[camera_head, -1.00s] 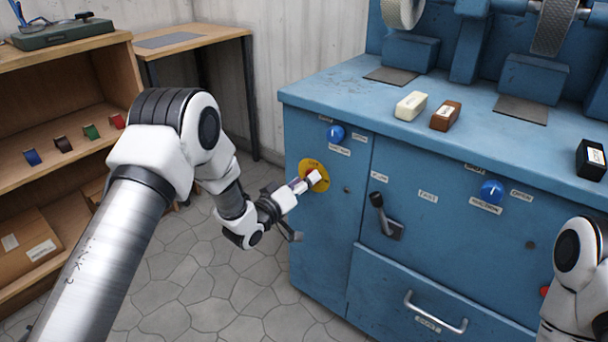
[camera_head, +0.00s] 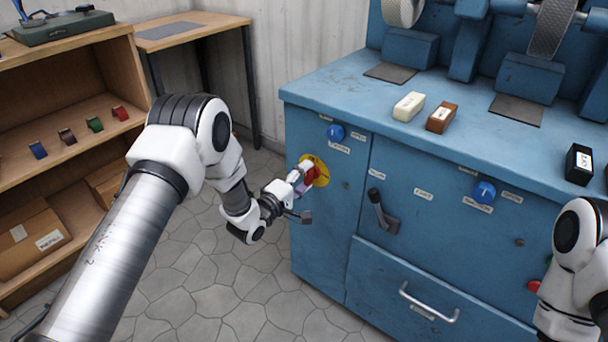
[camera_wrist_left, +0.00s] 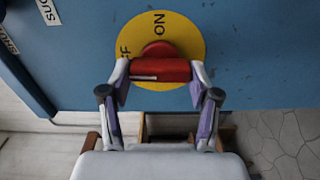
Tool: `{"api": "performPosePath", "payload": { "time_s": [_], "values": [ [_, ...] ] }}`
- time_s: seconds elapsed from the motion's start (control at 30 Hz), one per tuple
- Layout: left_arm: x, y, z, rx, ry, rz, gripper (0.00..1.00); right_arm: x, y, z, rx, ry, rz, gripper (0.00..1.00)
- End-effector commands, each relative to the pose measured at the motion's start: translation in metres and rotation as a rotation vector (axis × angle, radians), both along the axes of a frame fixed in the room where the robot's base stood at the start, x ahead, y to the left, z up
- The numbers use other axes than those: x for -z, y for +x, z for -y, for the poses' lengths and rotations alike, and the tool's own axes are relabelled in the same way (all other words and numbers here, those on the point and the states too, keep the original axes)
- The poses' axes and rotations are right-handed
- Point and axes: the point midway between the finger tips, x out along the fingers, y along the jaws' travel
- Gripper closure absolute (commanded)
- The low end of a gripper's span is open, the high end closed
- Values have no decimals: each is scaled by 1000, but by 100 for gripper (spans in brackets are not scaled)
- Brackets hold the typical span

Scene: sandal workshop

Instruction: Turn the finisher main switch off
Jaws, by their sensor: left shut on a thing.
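The main switch is a red rotary handle (camera_head: 312,175) on a round yellow plate (camera_head: 322,168), on the left front of the blue finisher cabinet (camera_head: 330,225). My left gripper (camera_head: 306,174) is shut on the red handle. In the left wrist view, both fingertips (camera_wrist_left: 158,72) press the ends of the handle (camera_wrist_left: 160,68), which lies across the picture. The yellow plate (camera_wrist_left: 190,35) reads ON above the handle, with part of the OFF lettering at its left. My right arm shows at the right edge; its gripper is out of view.
A blue knob (camera_head: 336,132) sits above the switch, another (camera_head: 485,191) to the right. A dark lever (camera_head: 380,208) and a drawer handle (camera_head: 428,303) stick out of the front. A shelf (camera_head: 70,160) stands left. Floor between is free.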

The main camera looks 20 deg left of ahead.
Motion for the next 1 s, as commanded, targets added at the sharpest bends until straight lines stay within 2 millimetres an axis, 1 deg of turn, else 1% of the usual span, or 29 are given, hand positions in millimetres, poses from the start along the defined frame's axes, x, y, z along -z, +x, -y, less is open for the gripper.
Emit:
{"api": "performPosePath", "payload": {
  "time_s": [0.23, 0.67, 0.7, 0.73, 1.0],
  "values": [
    [-1, 1, 0, -2, -56, -18, 73, -3, 0, 0, 0, 0, 0, 100],
    [-1, 1, 0, -2, -65, -21, 73, -3, 0, 0, 0, 0, 0, 100],
    [-1, 1, 0, -2, -65, -21, 24, -3, 0, 0, 0, 0, 0, 100],
    [0, 0, 0, -1, -64, -21, 14, -3, 0, 0, 0, 0, 0, 100],
    [0, 0, 0, -1, -63, -22, 13, -3, 0, 0, 0, 0, 0, 100]
  ]
}}
